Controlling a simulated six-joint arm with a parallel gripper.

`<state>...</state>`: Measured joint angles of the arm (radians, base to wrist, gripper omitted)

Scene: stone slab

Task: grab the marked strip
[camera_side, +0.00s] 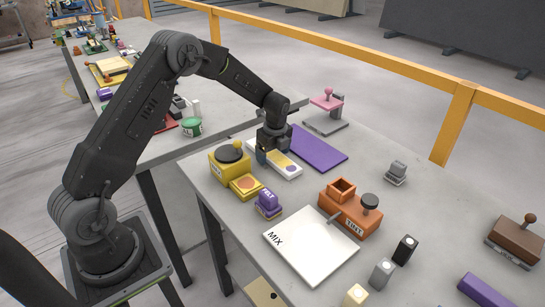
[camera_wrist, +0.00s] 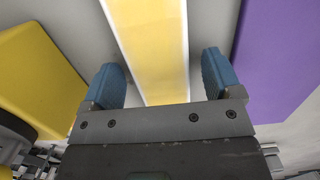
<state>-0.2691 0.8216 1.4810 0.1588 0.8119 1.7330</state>
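The strip, a long narrow white-edged piece with a yellow top face (camera_side: 286,165), lies on the stone slab beside a purple slab in the side view. In the wrist view the strip (camera_wrist: 150,40) runs lengthwise between my two blue fingertips. My gripper (camera_side: 269,158) is over the far-left part of the strip, pointing down; it also shows in the wrist view (camera_wrist: 163,72). The fingers are open, one on each side of the strip, with a visible gap on both sides. Whether the fingertips reach down to the table is hard to tell. Part of the strip is hidden by my gripper.
The purple slab (camera_side: 318,148) lies close on the right. A yellow stamp unit (camera_side: 230,165) stands close on the left, with a purple FELT block (camera_side: 268,204) nearer the front. An orange unit (camera_side: 350,208) and a white MIX board (camera_side: 311,246) stand further forward.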

